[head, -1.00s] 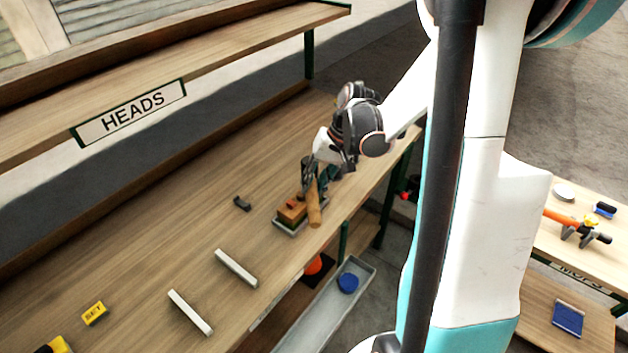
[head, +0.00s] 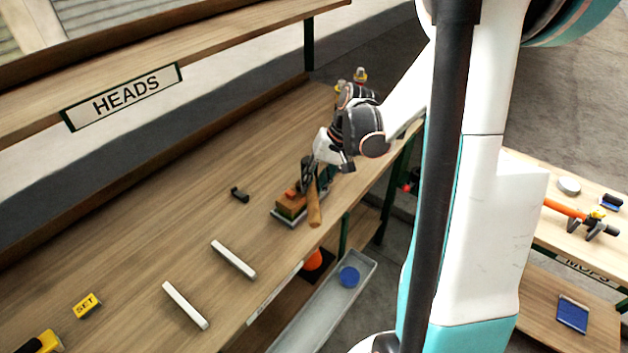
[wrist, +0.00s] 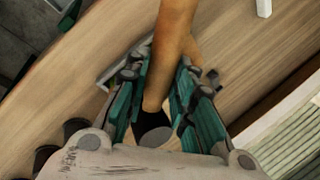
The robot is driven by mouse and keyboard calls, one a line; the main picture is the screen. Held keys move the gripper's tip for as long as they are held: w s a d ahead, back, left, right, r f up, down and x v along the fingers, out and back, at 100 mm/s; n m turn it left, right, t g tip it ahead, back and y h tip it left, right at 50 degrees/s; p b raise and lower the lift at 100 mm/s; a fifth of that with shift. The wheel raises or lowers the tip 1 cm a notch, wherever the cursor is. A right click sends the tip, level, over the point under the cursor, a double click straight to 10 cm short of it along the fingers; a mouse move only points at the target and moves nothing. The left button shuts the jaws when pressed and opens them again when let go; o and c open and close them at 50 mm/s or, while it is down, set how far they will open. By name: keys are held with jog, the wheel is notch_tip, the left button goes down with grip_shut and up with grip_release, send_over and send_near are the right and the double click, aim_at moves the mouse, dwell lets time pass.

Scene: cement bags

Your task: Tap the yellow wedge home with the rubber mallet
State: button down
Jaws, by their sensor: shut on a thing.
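My gripper (head: 309,176) is shut on the mallet's wooden handle (head: 314,208), above the near edge of the bench. In the wrist view the handle (wrist: 172,45) runs up out of the frame between the teal finger pads. A black part (wrist: 152,123) shows at its lower end between the fingers; I cannot tell whether it is the rubber head. Behind the handle a brown block (head: 288,209) with a small orange-red piece on top sits on a grey tray (head: 283,222). I cannot make out a yellow wedge there; the handle and gripper hide part of the block.
Two pale bars (head: 233,259) and a small dark bracket (head: 240,194) lie on the bench. A yellow SET block (head: 87,305) and a yellow-and-black object (head: 40,343) are at the lower left. A HEADS shelf (head: 220,55) runs above. A grey trough (head: 318,310) lies below the bench edge.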

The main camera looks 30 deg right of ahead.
notch_tip(320, 180, up, 4)
jog(key=p, duration=0.3)
jog(key=shift+r, duration=0.2)
jog(key=shift+f, duration=0.15)
